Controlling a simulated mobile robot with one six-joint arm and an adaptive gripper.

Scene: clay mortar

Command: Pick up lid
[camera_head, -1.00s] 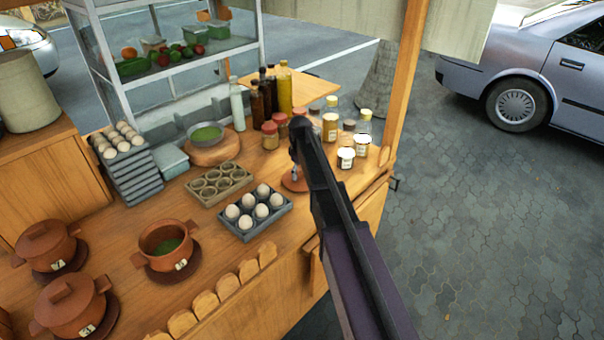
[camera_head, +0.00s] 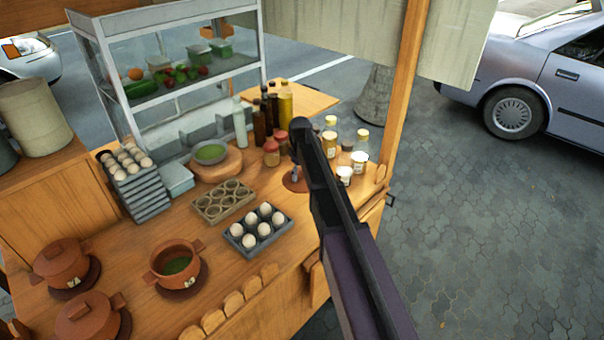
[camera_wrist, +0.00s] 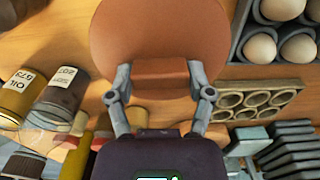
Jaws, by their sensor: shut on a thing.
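My gripper (camera_wrist: 160,78) is shut on the block handle of a round reddish-brown clay lid (camera_wrist: 157,28), one finger on each side in the wrist view. In the head view my arm hides most of the gripper, and only part of the lid (camera_head: 292,184) shows beside it, over the counter. An open clay pot (camera_head: 175,266) with green contents stands on a dark saucer at the front left. Two lidded clay pots stand further left, one behind (camera_head: 62,263) and one in front (camera_head: 90,314).
A grey tray of white eggs (camera_head: 258,230) and an empty brown egg tray (camera_head: 223,200) lie left of the lid. Jars (camera_head: 345,174) stand right of my arm, bottles (camera_head: 260,120) behind. A wooden post (camera_head: 402,100) rises at the right.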

